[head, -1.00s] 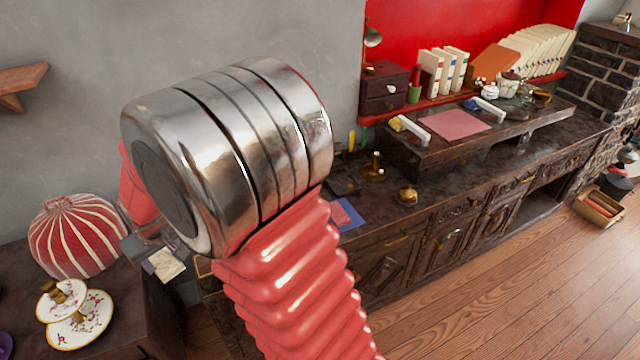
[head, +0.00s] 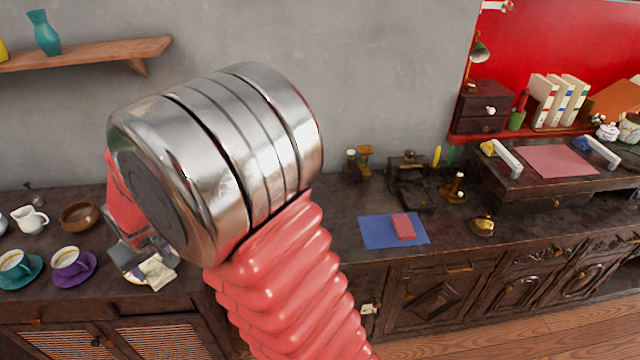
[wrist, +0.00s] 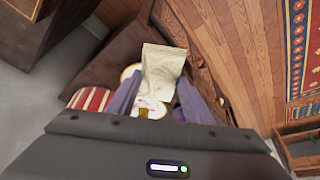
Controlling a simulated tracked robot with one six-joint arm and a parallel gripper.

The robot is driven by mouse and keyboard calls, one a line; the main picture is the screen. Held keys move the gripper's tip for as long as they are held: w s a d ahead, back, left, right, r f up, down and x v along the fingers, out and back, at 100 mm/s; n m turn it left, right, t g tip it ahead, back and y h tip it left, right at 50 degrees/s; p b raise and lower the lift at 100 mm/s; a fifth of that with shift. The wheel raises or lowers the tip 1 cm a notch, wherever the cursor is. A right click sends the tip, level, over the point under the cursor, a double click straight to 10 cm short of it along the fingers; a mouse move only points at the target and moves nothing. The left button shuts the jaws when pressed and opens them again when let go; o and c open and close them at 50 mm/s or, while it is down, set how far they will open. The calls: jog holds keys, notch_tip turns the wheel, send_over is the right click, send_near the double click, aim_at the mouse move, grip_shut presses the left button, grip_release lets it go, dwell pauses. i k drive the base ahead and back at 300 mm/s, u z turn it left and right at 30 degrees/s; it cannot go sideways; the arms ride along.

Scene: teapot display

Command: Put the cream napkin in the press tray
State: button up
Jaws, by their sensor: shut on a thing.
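A brass candlestick-like piece (head: 456,190) and a brass bell (head: 483,225) stand nearby. A teal cup (head: 14,262), purple cup (head: 70,261) and brown bowl (head: 78,216) stand at left.

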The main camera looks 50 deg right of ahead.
aim_at(415, 195)
jog(key=u, duration=0.55)
jog(key=k, duration=1.1)
jog(key=z, duration=1.05)
jog(key=i, duration=0.25)
jog(key=z, duration=0.45)
